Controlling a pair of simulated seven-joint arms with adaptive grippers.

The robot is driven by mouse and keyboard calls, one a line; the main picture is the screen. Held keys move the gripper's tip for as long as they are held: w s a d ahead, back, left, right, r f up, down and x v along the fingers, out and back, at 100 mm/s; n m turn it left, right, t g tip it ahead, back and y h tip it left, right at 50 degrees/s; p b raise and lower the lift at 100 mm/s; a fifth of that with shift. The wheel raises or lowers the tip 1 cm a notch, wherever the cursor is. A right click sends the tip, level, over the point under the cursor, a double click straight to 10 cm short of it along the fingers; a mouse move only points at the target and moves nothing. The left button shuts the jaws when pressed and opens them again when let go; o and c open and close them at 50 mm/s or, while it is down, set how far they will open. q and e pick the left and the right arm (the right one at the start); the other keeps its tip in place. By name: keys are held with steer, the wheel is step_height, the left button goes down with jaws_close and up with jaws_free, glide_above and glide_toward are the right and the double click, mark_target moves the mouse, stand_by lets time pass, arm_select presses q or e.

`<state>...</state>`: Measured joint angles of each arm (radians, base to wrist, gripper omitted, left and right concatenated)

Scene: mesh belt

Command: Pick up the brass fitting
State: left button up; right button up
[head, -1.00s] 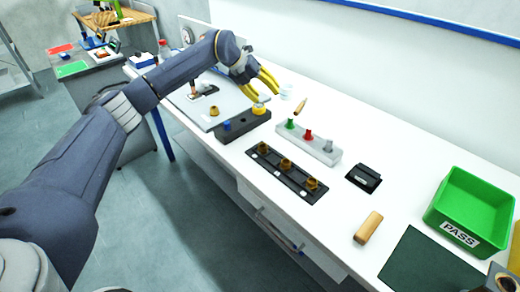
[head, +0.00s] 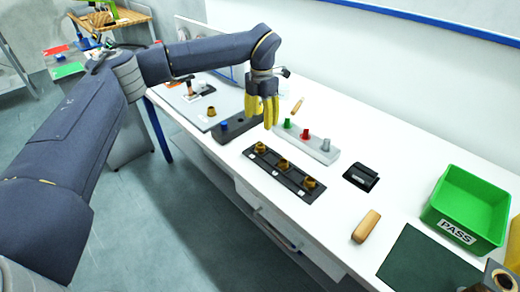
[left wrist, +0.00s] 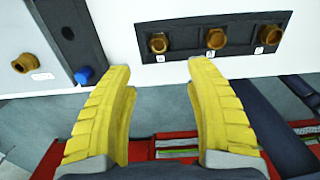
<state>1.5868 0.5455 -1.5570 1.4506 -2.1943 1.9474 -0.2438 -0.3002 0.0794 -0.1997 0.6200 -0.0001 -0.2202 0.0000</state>
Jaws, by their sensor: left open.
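Several brass fittings show. Three stand in a row in a black strip holder (head: 272,176): a left one (head: 260,147), a middle one (head: 283,164) and a right one (head: 309,183). Another brass fitting (head: 211,111) stands on the grey board (head: 190,107). My left gripper (head: 262,120) is open and empty, its yellow fingers pointing down above the table behind the strip. In the left wrist view, the strip's left fitting (left wrist: 158,43) appears just beyond the gap between the fingertips (left wrist: 160,67), apart from them. The board's fitting (left wrist: 27,63) is at far left.
A black block (head: 230,127) with a blue peg stands left of the gripper, and a grey block (head: 322,153) with coloured pegs to its right. A black holder (head: 361,177), a wooden piece (head: 366,226) and a green PASS bin (head: 434,215) are farther right.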

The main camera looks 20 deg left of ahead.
arm_select(q)
glide_above(260, 145)
steer(key=s, duration=0.1)
steer(key=f, duration=0.6)
steer(key=shift+d+f, duration=0.4)
steer(key=shift+s+a+f, duration=0.1)
steer(key=shift+f, duration=1.25)
steer(key=shift+a+f, duration=0.1)
steer(key=shift+f, duration=1.2)
steer(key=shift+c, duration=0.3)
jaws_close()
